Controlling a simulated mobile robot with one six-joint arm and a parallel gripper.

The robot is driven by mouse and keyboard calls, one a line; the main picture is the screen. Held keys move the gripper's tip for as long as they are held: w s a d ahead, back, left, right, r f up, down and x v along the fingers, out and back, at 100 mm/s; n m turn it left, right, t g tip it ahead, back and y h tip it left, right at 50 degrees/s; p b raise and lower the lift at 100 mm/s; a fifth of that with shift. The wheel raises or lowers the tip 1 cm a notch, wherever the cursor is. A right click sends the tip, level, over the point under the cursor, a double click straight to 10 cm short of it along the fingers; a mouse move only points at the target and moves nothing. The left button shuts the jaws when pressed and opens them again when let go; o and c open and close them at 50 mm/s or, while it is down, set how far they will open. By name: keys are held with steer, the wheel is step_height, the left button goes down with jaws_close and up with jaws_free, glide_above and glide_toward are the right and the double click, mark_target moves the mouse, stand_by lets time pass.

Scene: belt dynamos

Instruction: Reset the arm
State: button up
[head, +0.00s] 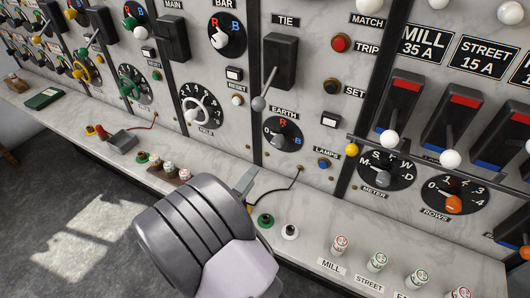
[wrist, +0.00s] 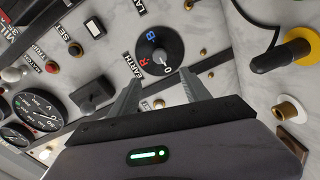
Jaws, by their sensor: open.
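My gripper (head: 246,182) is in front of the lower part of the marble switchboard, just above its shelf, in the head view. Its grey body hides part of the shelf. In the wrist view my gripper (wrist: 150,88) has its two fingers apart, with nothing between them. They point toward the black EARTH dial (wrist: 160,50), which carries a red R, a blue B and a 0. The same EARTH dial (head: 283,134) is up and to the right of the fingertips in the head view. I cannot tell whether the fingers touch the panel.
Green (head: 265,220) and white (head: 289,232) sockets sit on the shelf beside my gripper. A black cable (head: 285,189) runs near the fingers. A yellow-collared plug (wrist: 298,48) is at right in the wrist view. Levers (head: 450,158) stick out at right. Open floor (head: 90,225) lies at left.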

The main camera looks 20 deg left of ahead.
steer(key=w+d+r+m+g+y+b, duration=0.1)
steer(key=w+d+r+m+g+b, duration=0.15)
steer(key=w+m, duration=0.2)
steer(key=w+d+r+m+g+y+b, duration=0.1)
steer(key=w+d+r+m, duration=0.3)
steer(key=w, duration=0.1)
steer(key=s+d+r+m+g+y+b, duration=0.2)
steer(key=d+r+m+g+y+b, duration=0.15)
steer(key=d+r, duration=0.45)
steer(key=s+d+f+m+g+h+b, duration=0.1)
steer(key=s+d+f+m+g, duration=0.1)
steer(key=s+d, duration=0.7)
steer(key=s+d+f+m+g+h+b, duration=0.1)
steer(key=s+d+f+m+g, duration=0.2)
steer(key=s+d, duration=0.7)
steer(key=s+f+m, duration=0.1)
steer(key=s+f, duration=0.1)
steer(key=s, duration=0.2)
steer(key=shift+s+d+m, duration=0.25)
steer(key=shift+s+m, duration=0.05)
steer(key=shift+s, duration=0.1)
